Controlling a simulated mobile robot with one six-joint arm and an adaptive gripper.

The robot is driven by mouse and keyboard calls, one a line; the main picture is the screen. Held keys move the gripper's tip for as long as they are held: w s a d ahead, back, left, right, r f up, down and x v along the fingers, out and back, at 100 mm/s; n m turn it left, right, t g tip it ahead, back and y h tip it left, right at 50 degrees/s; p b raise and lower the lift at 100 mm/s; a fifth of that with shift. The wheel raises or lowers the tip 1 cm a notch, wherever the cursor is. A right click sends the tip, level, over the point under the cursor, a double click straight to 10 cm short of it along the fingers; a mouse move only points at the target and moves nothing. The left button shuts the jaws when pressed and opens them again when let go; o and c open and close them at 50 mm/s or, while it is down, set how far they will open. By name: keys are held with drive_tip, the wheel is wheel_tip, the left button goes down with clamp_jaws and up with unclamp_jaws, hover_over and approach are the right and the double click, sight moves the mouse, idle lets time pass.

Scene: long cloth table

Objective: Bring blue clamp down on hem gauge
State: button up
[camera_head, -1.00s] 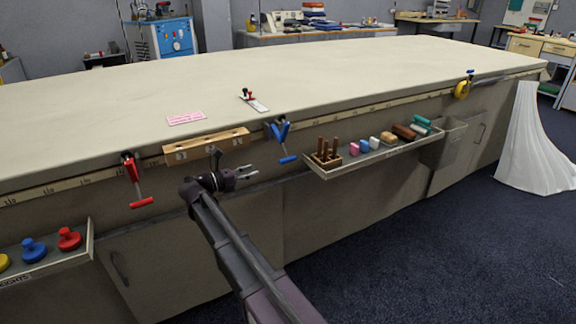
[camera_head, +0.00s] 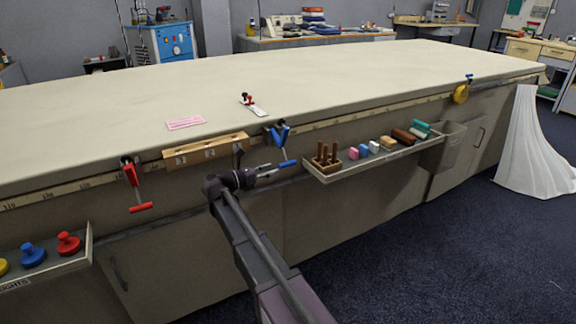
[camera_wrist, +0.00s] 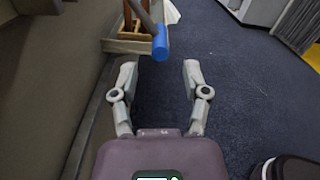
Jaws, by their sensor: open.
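The blue clamp (camera_head: 279,133) sits on the table's front edge. Its rod hangs down to a blue handle (camera_head: 287,163). In the wrist view the blue handle (camera_wrist: 160,42) is ahead of the fingers, near the middle. My gripper (camera_head: 276,170) is open and empty, just left of the handle; its fingers (camera_wrist: 159,80) show apart in the wrist view with nothing between them. A small white strip with red and dark knobs (camera_head: 252,105), apparently the hem gauge, lies on the tabletop behind the clamp.
A shelf (camera_head: 325,178) with wooden pegs and coloured blocks hangs right of the clamp. A wooden rail block (camera_head: 205,150) and a red clamp (camera_head: 132,178) are on the edge to the left. A pink card (camera_head: 186,123) lies on the table (camera_head: 100,110), which is mostly clear.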

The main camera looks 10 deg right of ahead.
sight(286, 165)
drive_tip(key=shift+x, duration=3.55)
clamp_jaws()
